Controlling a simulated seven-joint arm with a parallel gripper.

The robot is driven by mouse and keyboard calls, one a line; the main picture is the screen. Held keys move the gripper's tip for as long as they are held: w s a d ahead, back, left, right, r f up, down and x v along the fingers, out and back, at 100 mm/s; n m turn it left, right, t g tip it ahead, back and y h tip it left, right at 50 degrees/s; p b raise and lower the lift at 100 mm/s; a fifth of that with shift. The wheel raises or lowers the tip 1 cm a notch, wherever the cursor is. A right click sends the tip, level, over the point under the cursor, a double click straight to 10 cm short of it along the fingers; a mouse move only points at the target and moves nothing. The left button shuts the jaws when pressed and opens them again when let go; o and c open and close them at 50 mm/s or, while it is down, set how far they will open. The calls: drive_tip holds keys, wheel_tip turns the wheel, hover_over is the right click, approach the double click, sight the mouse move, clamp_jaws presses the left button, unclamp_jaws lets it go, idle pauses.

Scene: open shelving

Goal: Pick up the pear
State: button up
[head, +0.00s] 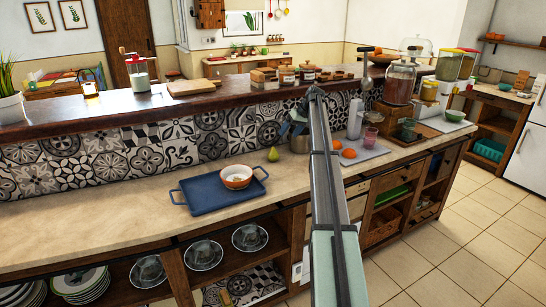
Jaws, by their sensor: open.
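The green pear (273,154) stands upright on the light stone counter, just in front of the tiled back wall. It is right of the blue tray and fully in view. My gripper (287,130) hangs above and slightly right of the pear, at the end of my arm. It is open and looks empty, apart from the pear. The fingers are small and dark here, so their exact distance from the pear is hard to tell.
A blue tray (194,208) holds an orange-and-white bowl (237,182). A metal pot (300,145) stands close right of the pear, partly hidden by my arm. Oranges (348,153) lie farther right. A raised wooden ledge (140,106) runs behind; the counter's front left is clear.

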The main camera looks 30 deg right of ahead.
sight(274, 152)
drive_tip(key=w+a+f+n, duration=0.1)
drive_tip(key=f+n, duration=0.1)
drive_tip(key=n, duration=0.3)
drive_tip(key=a+f+n, duration=0.1)
drive_tip(key=f+n, duration=0.1)
drive_tip(key=n, duration=0.3)
drive_tip(key=w+a+f+n, duration=0.1)
drive_tip(key=a+f+n, duration=0.1)
drive_tip(key=f+n, duration=0.1)
drive_tip(key=shift+w+n+y, duration=0.3)
drive_tip(key=shift+w+n, duration=0.05)
drive_tip(key=shift+n, duration=0.55)
drive_tip(key=shift+s+x, duration=0.1)
drive_tip(key=shift+x, duration=1.25)
drive_tip(key=shift+s+x, duration=0.15)
drive_tip(key=shift+x, duration=1.2)
drive_tip(key=shift+d+f, duration=0.1)
drive_tip(key=c, duration=0.9)
